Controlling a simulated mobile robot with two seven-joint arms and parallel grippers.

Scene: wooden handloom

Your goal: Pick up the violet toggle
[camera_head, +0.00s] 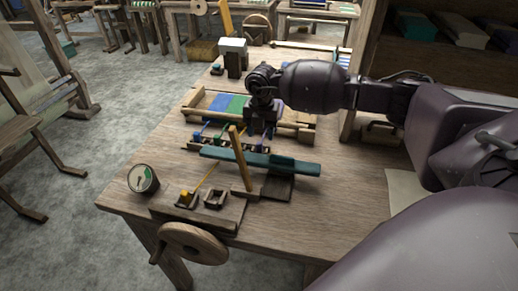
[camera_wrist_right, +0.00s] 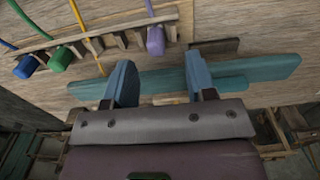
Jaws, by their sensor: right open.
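The violet toggle (camera_wrist_right: 156,40) hangs on a violet cord at a notched wooden rack (camera_wrist_right: 100,42) in the right wrist view. In the head view it shows small (camera_head: 259,148), just below my right gripper (camera_head: 262,125). In the wrist view my right gripper (camera_wrist_right: 158,66) is open, with its two teal fingers spread apart. The toggle appears sideways between the fingertips but ahead of them, with nothing visible gripped. The green toggle (camera_wrist_right: 60,58) and blue toggle (camera_wrist_right: 26,66) hang farther left on the rack. My left gripper is not in view.
A long teal bar (camera_head: 290,165) lies just in front of the rack, beside an upright wooden post (camera_head: 240,158). A round gauge (camera_head: 143,178) and a wooden handwheel (camera_head: 194,243) are at the table's near left. A shelf (camera_head: 440,60) stands at the right.

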